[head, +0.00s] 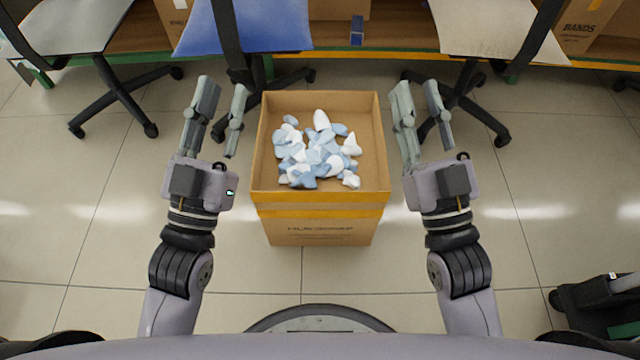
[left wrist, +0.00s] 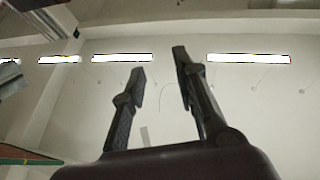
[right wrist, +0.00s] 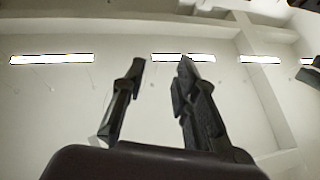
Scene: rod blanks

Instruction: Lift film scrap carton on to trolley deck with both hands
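The film scrap carton (head: 316,213) is an open brown box with a yellow band, upright on the tiled floor in the middle of the head view. Blue and white film scraps (head: 315,152) lie inside it. My left gripper (head: 222,118) is open and empty to the left of the carton, apart from its wall. It also shows open in the left wrist view (left wrist: 159,75). My right gripper (head: 418,120) is open and empty to the right of the carton, apart from it. It also shows open in the right wrist view (right wrist: 160,75). I cannot make out the trolley deck for certain.
A grey chair (head: 70,30), a blue chair (head: 270,25) and a pale chair (head: 497,28) stand behind the carton, before a shelf with cartons (head: 588,28). A dark wheeled thing (head: 598,305) is partly in view at lower right.

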